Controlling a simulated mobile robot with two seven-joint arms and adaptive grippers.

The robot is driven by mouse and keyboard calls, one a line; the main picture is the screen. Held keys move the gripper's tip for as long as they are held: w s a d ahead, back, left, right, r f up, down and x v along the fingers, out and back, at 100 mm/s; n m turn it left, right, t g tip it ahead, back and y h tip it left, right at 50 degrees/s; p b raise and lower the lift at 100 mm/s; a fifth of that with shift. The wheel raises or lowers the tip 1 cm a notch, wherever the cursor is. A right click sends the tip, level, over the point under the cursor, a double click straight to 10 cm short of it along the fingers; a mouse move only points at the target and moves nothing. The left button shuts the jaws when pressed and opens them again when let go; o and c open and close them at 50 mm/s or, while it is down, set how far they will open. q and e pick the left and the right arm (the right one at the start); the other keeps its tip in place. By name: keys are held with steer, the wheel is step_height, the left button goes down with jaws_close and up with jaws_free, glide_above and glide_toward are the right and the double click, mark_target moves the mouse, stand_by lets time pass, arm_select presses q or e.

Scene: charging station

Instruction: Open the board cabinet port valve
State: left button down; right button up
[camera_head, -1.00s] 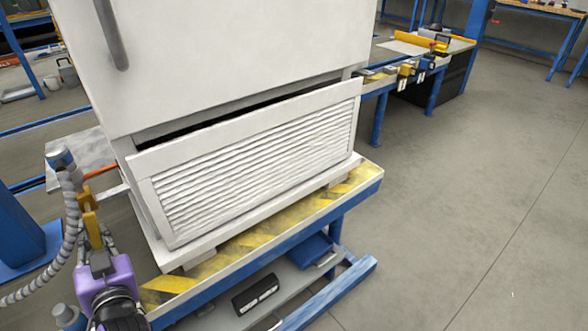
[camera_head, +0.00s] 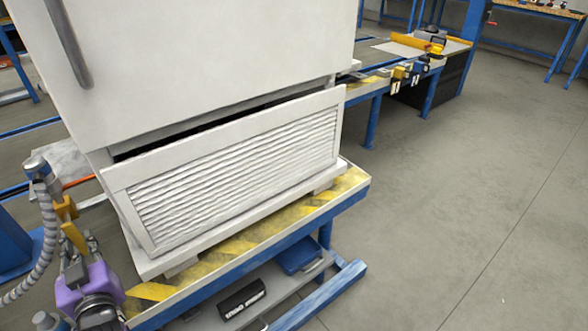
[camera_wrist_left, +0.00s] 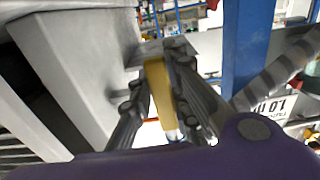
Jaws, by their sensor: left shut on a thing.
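The white board cabinet (camera_head: 215,50) stands on a blue table with a yellow striped edge, its louvered lower panel (camera_head: 235,175) tilted outward. At the lower left, a grey ribbed hose (camera_head: 47,240) rises to a grey fitting (camera_head: 36,168). The yellow valve handle (camera_head: 68,218) is beside the hose. My purple left gripper (camera_head: 74,250) reaches up from below and is shut on the yellow handle. In the left wrist view the handle (camera_wrist_left: 160,88) sits between the dark fingers (camera_wrist_left: 158,105). Where the handle meets the valve body is unclear. My right gripper is out of view.
The striped table edge (camera_head: 262,225) is close to the right of my left gripper. A blue post (camera_head: 12,240) stands at the left. A black box (camera_head: 242,298) and a blue bin (camera_head: 298,255) lie on the lower shelf. The floor at right is clear.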

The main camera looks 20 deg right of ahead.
arm_select(q)
steer(key=shift+d, duration=0.1)
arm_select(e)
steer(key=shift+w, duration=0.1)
arm_select(q)
steer(key=c, duration=1.6)
jaws_free()
steer(key=shift+c, duration=0.2)
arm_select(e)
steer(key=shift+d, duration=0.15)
arm_select(q)
steer(key=shift+s, duration=0.1)
steer(key=v, duration=1.1)
steer(key=shift+s, duration=0.35)
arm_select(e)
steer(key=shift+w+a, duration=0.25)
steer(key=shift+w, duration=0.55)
arm_select(q)
steer(key=shift+d+r, duration=0.1)
steer(key=shift+d, duration=0.05)
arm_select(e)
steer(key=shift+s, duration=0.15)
